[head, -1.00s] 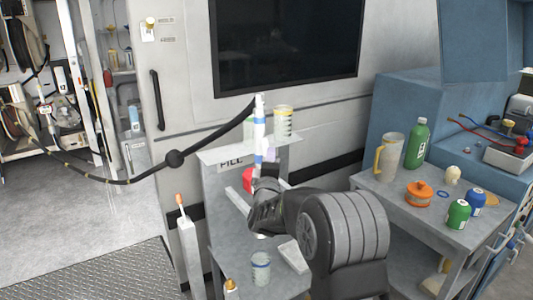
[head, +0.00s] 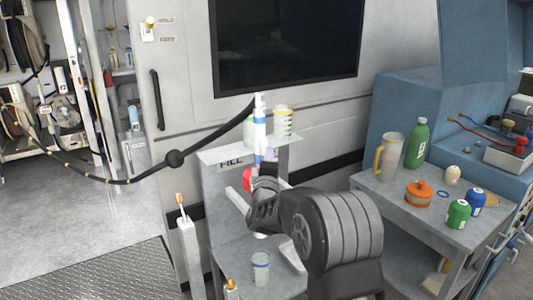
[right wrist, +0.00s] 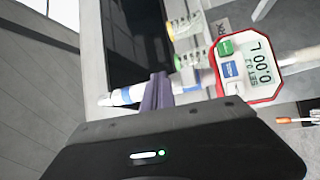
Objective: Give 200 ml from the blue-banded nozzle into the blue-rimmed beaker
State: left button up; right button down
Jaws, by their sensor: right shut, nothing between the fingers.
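The blue-banded nozzle (head: 259,128), white with blue bands and a black hose, stands upright at the FILL stand. In the right wrist view the nozzle (right wrist: 130,95) lies sideways, beside my finger tips. Its red-framed meter (right wrist: 255,68) has green and blue buttons and a display that seems to read 0.00 L, upside down. My right gripper (head: 268,160) is shut and empty, close to the nozzle and meter; I cannot tell whether it touches them. The blue-rimmed beaker (head: 261,268) stands on the lower shelf, left of my right arm. My left gripper is out of view.
The FILL stand (head: 215,157) has a yellow-marked container (head: 283,125) and a green-marked one on top. The black hose (head: 215,138) runs left from the nozzle. At right, a grey table (head: 400,205) holds a jug, bottles and an orange pot. An orange-tipped item stands on a post (head: 188,250).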

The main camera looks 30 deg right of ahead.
jog(key=shift+w+f, duration=0.1)
jog(key=shift+w, duration=0.15)
dwell(0.3)
jog(key=shift+s, duration=0.1)
jog(key=shift+s+r+p, duration=0.2)
jog(key=shift+s, duration=0.25)
jog(key=shift+s+r+p, duration=0.15)
jog(key=shift+s+r, duration=0.05)
jog(key=shift+s, duration=0.25)
jog(key=shift+s, duration=0.1)
jog(key=s, duration=0.1)
jog(key=s+r+p, duration=0.1)
jog(key=s, duration=0.1)
jog(key=s+p, duration=0.1)
jog(key=shift+s+a+r, duration=0.1)
jog(key=shift+s+r, duration=0.15)
jog(key=shift+r, duration=0.05)
